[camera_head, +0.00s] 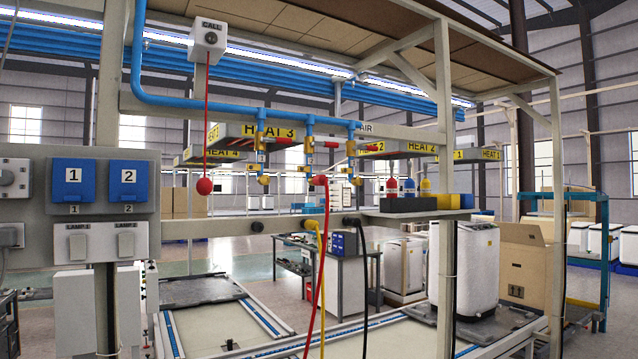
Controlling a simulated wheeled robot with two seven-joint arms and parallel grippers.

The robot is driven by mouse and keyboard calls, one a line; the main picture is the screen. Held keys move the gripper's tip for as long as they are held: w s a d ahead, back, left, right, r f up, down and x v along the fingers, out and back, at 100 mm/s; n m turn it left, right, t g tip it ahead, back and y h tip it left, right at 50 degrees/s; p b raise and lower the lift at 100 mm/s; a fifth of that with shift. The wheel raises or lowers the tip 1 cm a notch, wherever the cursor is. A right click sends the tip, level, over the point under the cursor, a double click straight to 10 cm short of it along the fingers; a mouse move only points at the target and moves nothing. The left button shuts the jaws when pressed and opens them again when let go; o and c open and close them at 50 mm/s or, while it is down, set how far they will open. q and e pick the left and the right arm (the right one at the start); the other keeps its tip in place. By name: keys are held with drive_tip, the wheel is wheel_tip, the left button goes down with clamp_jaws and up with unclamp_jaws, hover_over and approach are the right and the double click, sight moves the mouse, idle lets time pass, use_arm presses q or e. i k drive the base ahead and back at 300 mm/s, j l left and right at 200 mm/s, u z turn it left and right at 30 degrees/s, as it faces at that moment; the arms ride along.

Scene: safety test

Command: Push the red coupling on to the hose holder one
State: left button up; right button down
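A red coupling (319,180) is at the top end of a red hose (325,225), at the lower end of the middle blue air drop pipe (309,138). I cannot tell whether it is fixed to the pipe. The red hose hangs down to the floor frame. A grey rail (284,226) below carries the hose holders. The left holder (257,226) is a dark round knob with no hose on it. A yellow hose (324,260) hangs from the middle of the rail, and a black hose (364,255) hangs further right. Neither gripper is in view.
A red ball (205,186) hangs on a cord from the CALL box (208,38). A panel with blue switches (73,186) stands at the left. A shelf (415,213) with coloured bins and bottles is at the right, beside a grey post (446,270).

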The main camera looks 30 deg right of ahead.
sight(318, 179)
drive_tip(key=i+j, duration=0.4)
drive_tip(key=i, duration=0.2)
drive_tip(key=i+j, duration=0.4)
drive_tip(key=i, duration=0.15)
drive_tip(key=i+j+z, duration=0.1)
drive_tip(key=z, duration=2.15)
